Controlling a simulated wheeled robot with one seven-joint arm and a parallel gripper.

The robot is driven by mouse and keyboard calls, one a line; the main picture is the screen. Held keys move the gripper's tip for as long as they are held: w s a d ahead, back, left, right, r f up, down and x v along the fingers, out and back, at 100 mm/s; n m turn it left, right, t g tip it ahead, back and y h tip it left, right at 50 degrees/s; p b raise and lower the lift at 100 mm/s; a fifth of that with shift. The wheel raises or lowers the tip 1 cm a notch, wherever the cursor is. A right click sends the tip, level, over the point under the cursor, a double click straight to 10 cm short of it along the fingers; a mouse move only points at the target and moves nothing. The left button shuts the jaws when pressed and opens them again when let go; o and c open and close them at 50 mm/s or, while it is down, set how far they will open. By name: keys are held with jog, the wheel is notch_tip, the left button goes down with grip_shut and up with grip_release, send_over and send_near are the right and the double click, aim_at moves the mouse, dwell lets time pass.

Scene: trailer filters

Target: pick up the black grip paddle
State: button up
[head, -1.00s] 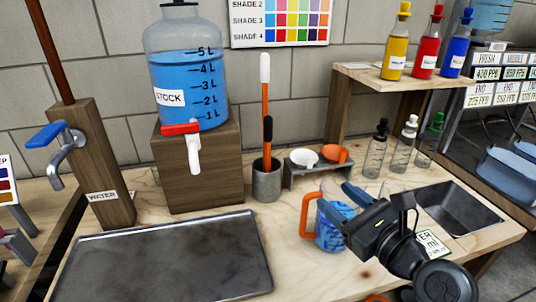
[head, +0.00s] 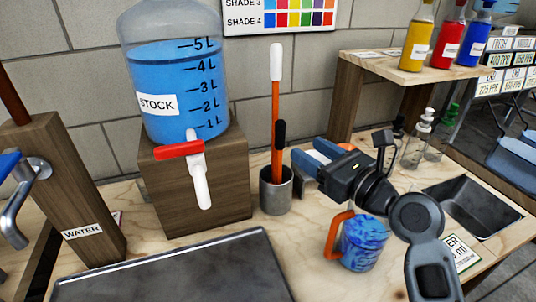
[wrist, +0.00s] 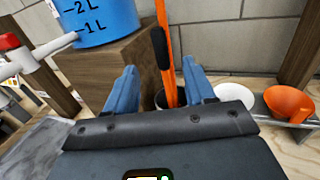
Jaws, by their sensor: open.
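The black grip paddle stands upright in a grey metal cup (head: 276,192). Its black grip (head: 279,136) is on top, with an orange shaft below. A taller paddle with a white grip (head: 276,62) stands in the same cup, close behind it. My gripper (head: 308,157) is open and empty, just right of the cup, with its blue fingers pointing toward the paddles. In the wrist view the black grip (wrist: 161,47) shows ahead, between and above the fingertips of my gripper (wrist: 159,68). The paddles' lower ends are hidden inside the cup.
A wooden block (head: 200,205) carrying the blue stock tank (head: 175,85) stands left of the cup. A blue pitcher (head: 362,243) stands in front. A dark tray (head: 180,275) lies front left.

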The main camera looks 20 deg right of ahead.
aim_at(284, 135)
jog(key=shift+p+x, duration=0.4)
jog(key=shift+x, duration=3.6)
jog(key=shift+f, duration=0.15)
jog(key=shift+c, duration=0.3)
grip_shut()
